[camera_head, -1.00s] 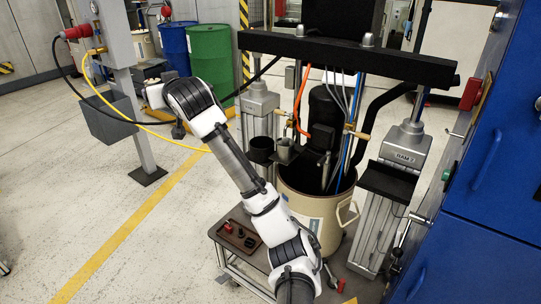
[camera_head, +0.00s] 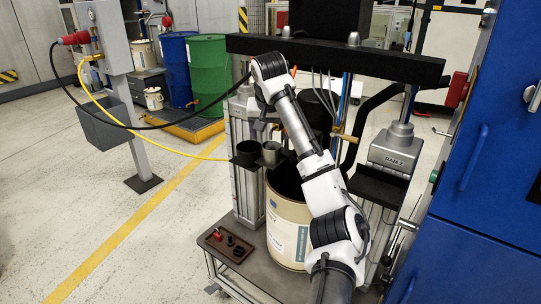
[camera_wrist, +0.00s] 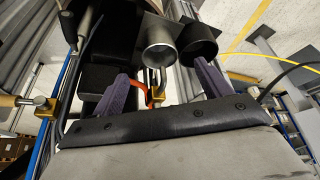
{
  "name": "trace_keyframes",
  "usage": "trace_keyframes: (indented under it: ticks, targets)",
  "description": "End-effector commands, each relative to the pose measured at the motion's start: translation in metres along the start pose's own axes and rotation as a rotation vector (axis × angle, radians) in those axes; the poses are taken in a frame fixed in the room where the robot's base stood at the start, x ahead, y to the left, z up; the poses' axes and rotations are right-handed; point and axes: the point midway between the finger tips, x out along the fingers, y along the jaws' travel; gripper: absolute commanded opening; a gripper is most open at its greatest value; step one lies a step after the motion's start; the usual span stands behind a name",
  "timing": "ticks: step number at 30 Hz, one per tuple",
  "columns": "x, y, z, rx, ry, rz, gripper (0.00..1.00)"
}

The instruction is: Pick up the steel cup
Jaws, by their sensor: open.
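The steel cup (camera_head: 271,152) is a grey metal cylinder. It sits in a holder on the left column of the press, beside a dark cup (camera_head: 247,150). In the wrist view the steel cup (camera_wrist: 159,55) shows at the upper middle, with the dark cup (camera_wrist: 198,44) just right of it. My gripper (camera_wrist: 167,85) is open and empty. Its two purple-grey fingers point toward the steel cup, one on each side of it in the picture, and appear short of it. In the head view my gripper (camera_head: 261,126) is just above the cups, partly hidden by my wrist.
A cream drum (camera_head: 288,222) stands below my arm on a cart, with a brown tray (camera_head: 229,245) at its left. A black crossbeam (camera_head: 335,57) spans behind my arm. A blue cabinet (camera_head: 478,200) borders the right. Hoses and brass fittings lie close by in the wrist view.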

Motion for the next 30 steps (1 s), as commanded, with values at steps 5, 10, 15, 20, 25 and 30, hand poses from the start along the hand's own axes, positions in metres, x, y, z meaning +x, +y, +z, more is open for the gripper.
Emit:
trace_keyframes:
  ticks: [5,10,15,20,25,30]
  targets:
    - [0.024,0.0,0.0,0.0,-0.001,0.001,0.77]
    - [0.034,0.0,-0.001,-0.001,0.0,0.0,0.77]
    - [0.059,0.002,-0.004,0.0,-0.001,0.001,0.77]
    - [0.077,0.001,-0.003,-0.001,0.001,0.0,0.77]
    - [0.081,0.001,-0.003,-0.001,0.002,-0.001,0.77]
    - [0.08,0.0,-0.003,-0.002,0.002,-0.001,0.66]
